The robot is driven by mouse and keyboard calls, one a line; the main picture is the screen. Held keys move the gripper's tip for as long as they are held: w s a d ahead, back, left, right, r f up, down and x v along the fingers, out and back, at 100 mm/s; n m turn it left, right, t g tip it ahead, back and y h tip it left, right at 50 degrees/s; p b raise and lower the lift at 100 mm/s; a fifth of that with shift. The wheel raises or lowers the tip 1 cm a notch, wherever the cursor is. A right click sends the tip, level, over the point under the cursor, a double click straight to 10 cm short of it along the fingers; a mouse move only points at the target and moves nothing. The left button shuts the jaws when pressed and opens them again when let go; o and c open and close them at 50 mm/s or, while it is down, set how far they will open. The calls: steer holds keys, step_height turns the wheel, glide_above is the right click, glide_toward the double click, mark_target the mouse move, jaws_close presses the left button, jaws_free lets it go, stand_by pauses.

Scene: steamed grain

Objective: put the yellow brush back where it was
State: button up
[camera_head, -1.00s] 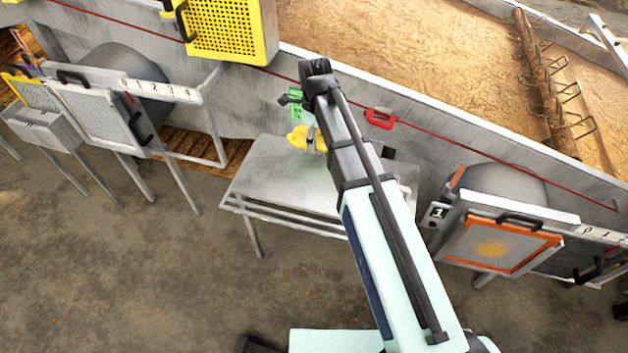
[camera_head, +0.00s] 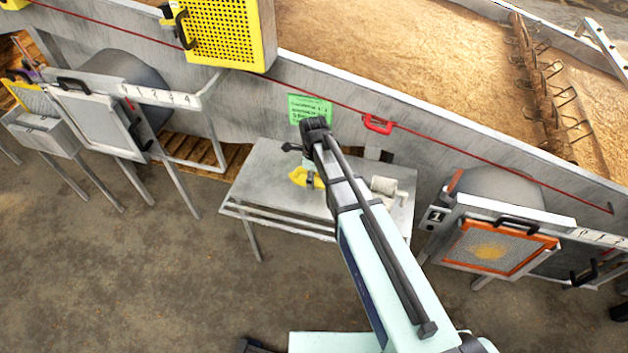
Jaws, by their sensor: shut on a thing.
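The yellow brush (camera_head: 300,176) shows below my wrist, over the grey metal table (camera_head: 262,184), left of the table's middle. My gripper (camera_head: 311,170) is shut on the brush; the arm partly covers the fingers. The brush is low over the table top, but I cannot tell whether it touches it.
A white cylindrical object (camera_head: 384,187) stands on the table right of my arm. A grey wall with a green sign (camera_head: 308,108) and a red handle (camera_head: 378,124) rises behind. The table's left part is bare. An orange-framed hatch (camera_head: 500,247) is at right.

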steer(key=shift+f, duration=1.2)
steer(key=o, duration=1.2)
step_height(320, 180, up, 12)
steer(key=shift+s+r+b, duration=0.1)
steer(key=shift+b, duration=0.6)
